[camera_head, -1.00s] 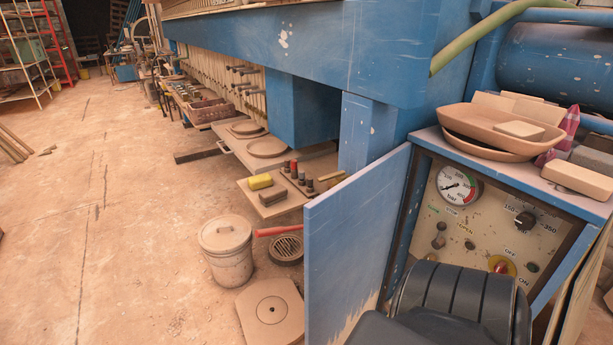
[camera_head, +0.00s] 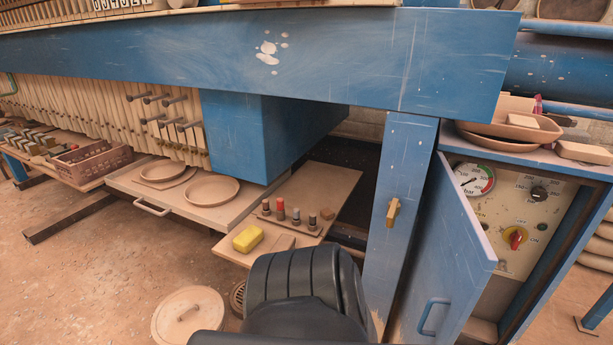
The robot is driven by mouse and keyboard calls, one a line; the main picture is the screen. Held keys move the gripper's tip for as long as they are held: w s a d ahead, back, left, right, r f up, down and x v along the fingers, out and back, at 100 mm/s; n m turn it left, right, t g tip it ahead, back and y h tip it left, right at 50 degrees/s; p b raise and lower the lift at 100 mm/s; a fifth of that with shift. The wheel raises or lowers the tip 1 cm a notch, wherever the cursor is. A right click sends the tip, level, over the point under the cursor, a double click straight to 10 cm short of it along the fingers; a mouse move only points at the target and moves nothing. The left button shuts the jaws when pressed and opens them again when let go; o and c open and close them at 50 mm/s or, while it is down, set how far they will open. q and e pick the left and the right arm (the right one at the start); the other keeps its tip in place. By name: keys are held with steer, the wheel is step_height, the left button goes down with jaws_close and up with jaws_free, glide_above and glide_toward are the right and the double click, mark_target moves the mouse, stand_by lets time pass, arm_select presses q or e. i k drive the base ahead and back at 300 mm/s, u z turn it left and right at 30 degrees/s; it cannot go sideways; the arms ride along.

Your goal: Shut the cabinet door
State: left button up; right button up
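The cabinet door (camera_head: 445,255) is a blue panel standing partly open on the left side of the control cabinet (camera_head: 567,262). Its outer face, with a blue bar handle (camera_head: 432,316) low down, is turned toward me. Its free edge stands out in front of the opening. Past that edge I see the panel with a pressure gauge (camera_head: 474,180) and a red and yellow switch (camera_head: 515,238). Neither of my grippers shows.
A blue post with a yellow latch (camera_head: 393,212) stands left of the door. A shelf (camera_head: 318,183) with a yellow block (camera_head: 248,239) and several small pegs juts out further left. A lidded bucket (camera_head: 187,316) stands on the floor, with open floor beyond it.

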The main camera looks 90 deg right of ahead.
mark_target(451, 261)
steer(key=z, duration=3.6)
steer(key=i, duration=0.5)
steer(key=z, duration=0.95)
steer(key=k, duration=1.35)
steer(key=u, duration=0.65)
steer(key=i, duration=0.5)
steer(key=u, duration=0.05)
